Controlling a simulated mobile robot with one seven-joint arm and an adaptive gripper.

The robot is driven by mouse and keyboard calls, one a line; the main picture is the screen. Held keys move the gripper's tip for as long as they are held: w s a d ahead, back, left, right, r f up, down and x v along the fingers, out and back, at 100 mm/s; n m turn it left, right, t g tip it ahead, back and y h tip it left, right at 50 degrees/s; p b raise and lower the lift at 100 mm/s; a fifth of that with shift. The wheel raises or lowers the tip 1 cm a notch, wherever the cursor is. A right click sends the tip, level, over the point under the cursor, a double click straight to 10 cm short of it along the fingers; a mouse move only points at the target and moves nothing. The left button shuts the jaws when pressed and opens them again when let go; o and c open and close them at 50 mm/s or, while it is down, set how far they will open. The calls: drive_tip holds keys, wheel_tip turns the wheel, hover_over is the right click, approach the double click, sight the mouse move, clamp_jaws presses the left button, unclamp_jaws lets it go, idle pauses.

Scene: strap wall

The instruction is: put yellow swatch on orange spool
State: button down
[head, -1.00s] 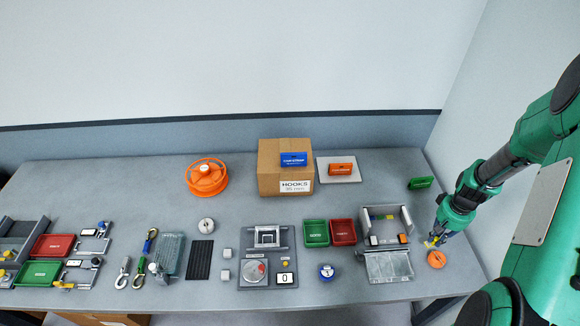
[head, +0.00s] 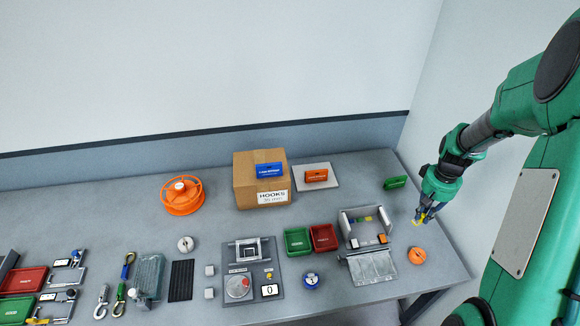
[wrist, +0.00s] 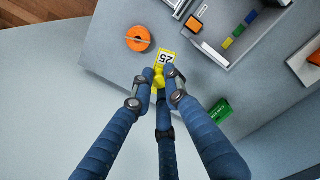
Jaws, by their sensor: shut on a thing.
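My gripper (wrist: 160,82) is shut on the yellow swatch (wrist: 166,57), a small tag with a dark-printed number, gripped at its near end. In the head view the swatch (head: 417,221) shows as a small yellow patch under my gripper (head: 424,214), at the table's right side. A large orange spool (head: 182,195) with a pale hub lies far off at the back left of the table. A small orange disc (head: 416,256) with a dark line across it lies close to the gripper; in the wrist view the disc (wrist: 138,38) is just up and left of the swatch.
A grey open holder (head: 372,264) with coloured blocks stands left of the disc. A green block (head: 395,182) is behind. A cardboard box (head: 262,192), trays (head: 298,240) and a grey station (head: 255,272) fill the middle. Bare table lies right of the disc.

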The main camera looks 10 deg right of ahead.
drive_tip(key=w+a+n+p, duration=0.25)
drive_tip(key=w+a, duration=0.45)
drive_tip(key=a, duration=0.4)
drive_tip(key=w+a+r+n+p, duration=0.1)
drive_tip(key=w+a+n, duration=0.2)
drive_tip(key=w+a, duration=0.55)
drive_tip(key=w+a+n+p, duration=0.2)
drive_tip(key=w+a, duration=0.3)
drive_tip(key=a, duration=0.7)
drive_tip(key=s+a+f+n+p, duration=0.15)
drive_tip(key=a+n, duration=0.25)
drive_tip(key=a, duration=1.7)
drive_tip(key=s+a+n+p, duration=0.2)
drive_tip(key=a+n+p, duration=0.15)
drive_tip(key=a, duration=1.75)
drive_tip(key=shift+d+f+b, duration=0.15)
drive_tip(key=shift+f+b, duration=0.05)
drive_tip(key=shift+f, duration=1)
drive_tip(key=shift+d+f+b, duration=0.15)
drive_tip(key=shift+f, duration=1.05)
drive_tip(key=shift+w, duration=0.1)
